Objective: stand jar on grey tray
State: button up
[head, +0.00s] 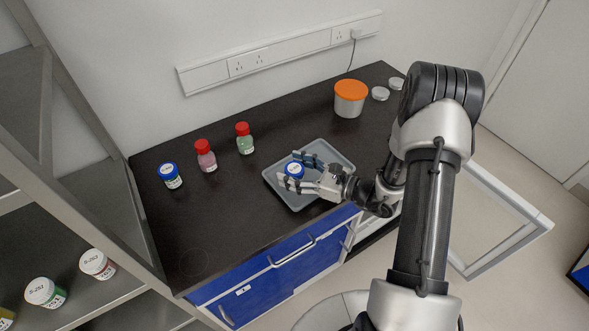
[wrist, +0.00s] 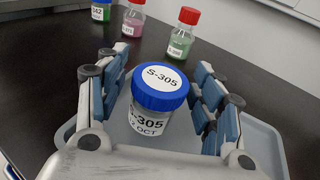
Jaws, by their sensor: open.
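A clear jar with a blue lid labelled S-305 (wrist: 155,105) stands upright on the grey tray (wrist: 262,150). In the head view the jar's blue lid (head: 294,169) shows over the tray (head: 340,160), near the tray's left part. My gripper (head: 299,170) is open around the jar, with one finger on each side. In the wrist view my gripper (wrist: 160,105) shows gaps between both fingers and the jar. The jar's lower part is partly hidden by my gripper's body.
A blue-lidded jar (head: 170,175) and two red-capped bottles (head: 206,155) (head: 244,138) stand behind and left of the tray. Shelves with jars (head: 45,292) are at left. The counter's front left is clear.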

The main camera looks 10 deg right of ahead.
jog(key=shift+r, duration=0.1)
jog(key=shift+s+d+r, duration=0.1)
jog(key=shift+s+d, duration=0.05)
jog(key=shift+d, duration=0.1)
jog(key=p+v, duration=0.2)
jog(key=v, duration=0.9)
jog(key=shift+s+p, duration=0.15)
jog(key=shift+p, duration=0.15)
jog(key=s+a+r+n+g+h, duration=0.2)
jog(key=s+a+r+n+g, duration=0.95)
jog(key=r+n, duration=0.3)
jog(key=s+d+r+n+t+h, duration=0.3)
jog(key=s+r+n+t+h, duration=0.2)
jog(key=s+r+n+h, duration=0.3)
jog(key=n+h, duration=0.2)
jog(key=n, duration=0.2)
jog(key=shift+d+r, duration=0.25)
jog(key=shift+d, duration=0.05)
